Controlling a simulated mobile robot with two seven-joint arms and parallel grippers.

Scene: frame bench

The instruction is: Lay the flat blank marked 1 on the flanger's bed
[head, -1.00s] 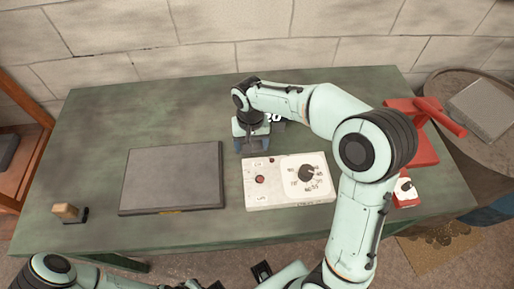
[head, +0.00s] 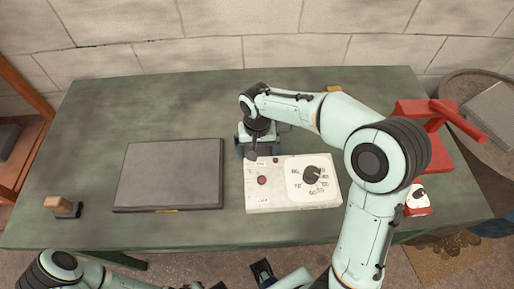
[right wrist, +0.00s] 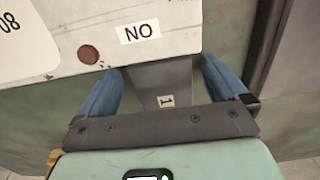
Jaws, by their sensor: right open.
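The flat blank marked 1 (right wrist: 165,75) is a grey piece with a small white label, in the right wrist view. My right gripper (right wrist: 162,68) is open, with one blue finger on each side of the blank and narrow gaps beside it. In the head view, my right gripper (head: 258,150) points down at the table just behind the white control box; the blank is mostly hidden there. A dark grey flat slab (head: 170,175) lies to its left and a red machine with a lever (head: 425,130) stands to its right. I cannot tell which is the flanger.
The white control box (head: 325,195), with a dial and red button, stands close by the right gripper; it also shows in the right wrist view (right wrist: 90,25). A small wooden-topped block (head: 62,205) stands at the table's left. The table's back left is clear.

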